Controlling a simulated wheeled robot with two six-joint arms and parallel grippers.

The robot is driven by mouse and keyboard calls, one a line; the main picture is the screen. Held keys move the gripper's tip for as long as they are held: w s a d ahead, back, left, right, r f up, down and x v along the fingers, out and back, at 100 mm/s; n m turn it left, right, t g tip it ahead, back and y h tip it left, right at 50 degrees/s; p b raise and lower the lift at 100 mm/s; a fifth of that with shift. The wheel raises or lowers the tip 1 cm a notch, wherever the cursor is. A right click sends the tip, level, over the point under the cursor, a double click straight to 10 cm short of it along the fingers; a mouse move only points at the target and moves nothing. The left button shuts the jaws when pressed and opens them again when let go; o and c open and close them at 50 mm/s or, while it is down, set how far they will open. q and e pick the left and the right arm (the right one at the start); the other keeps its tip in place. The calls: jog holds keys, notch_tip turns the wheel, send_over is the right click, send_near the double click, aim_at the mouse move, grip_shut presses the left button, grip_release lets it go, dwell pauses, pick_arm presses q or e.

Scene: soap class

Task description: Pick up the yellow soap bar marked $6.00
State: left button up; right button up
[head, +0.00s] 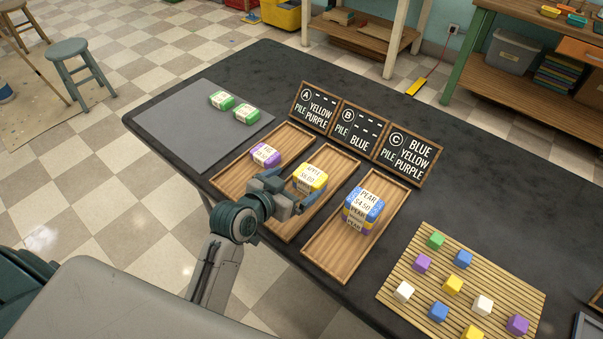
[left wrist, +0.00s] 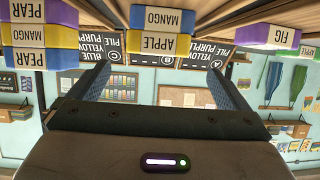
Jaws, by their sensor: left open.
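The yellow soap bar (head: 311,174) has a white label that reads APPLE and seems to read $6.00. It lies in the middle wooden tray. In the left wrist view, which is upside down, the yellow APPLE bar (left wrist: 158,44) sits on a blue MANGO bar (left wrist: 158,19). My left gripper (head: 286,191) is at the near left side of this pile, and partly hides its lower part in the head view. In the left wrist view its fingers (left wrist: 160,84) are wide apart with nothing between them, and the APPLE bar is ahead. My right gripper is not in view.
The left tray (head: 236,181) holds a purple FIG bar (head: 266,155). The right tray (head: 330,262) holds a PEAR pile (head: 361,210). Menu boards (head: 360,130) stand behind the trays. Two green bars (head: 222,100) lie on a grey mat (head: 178,128). Coloured cubes (head: 453,284) sit on a slatted mat.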

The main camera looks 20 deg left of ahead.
aim_at(312, 173)
pick_arm(q)
jog(key=x, duration=0.3)
jog(key=shift+s+d+r, duration=0.1)
jog(key=shift+d, duration=0.15)
jog(key=shift+w+f, duration=0.25)
jog(key=shift+w, duration=0.3)
jog(key=p+x, duration=0.1)
jog(key=x, duration=0.3)
jog(key=shift+w+d, duration=0.2)
jog(key=shift+w+f, duration=0.1)
jog(key=shift+w, duration=0.1)
jog(key=c, duration=1.1)
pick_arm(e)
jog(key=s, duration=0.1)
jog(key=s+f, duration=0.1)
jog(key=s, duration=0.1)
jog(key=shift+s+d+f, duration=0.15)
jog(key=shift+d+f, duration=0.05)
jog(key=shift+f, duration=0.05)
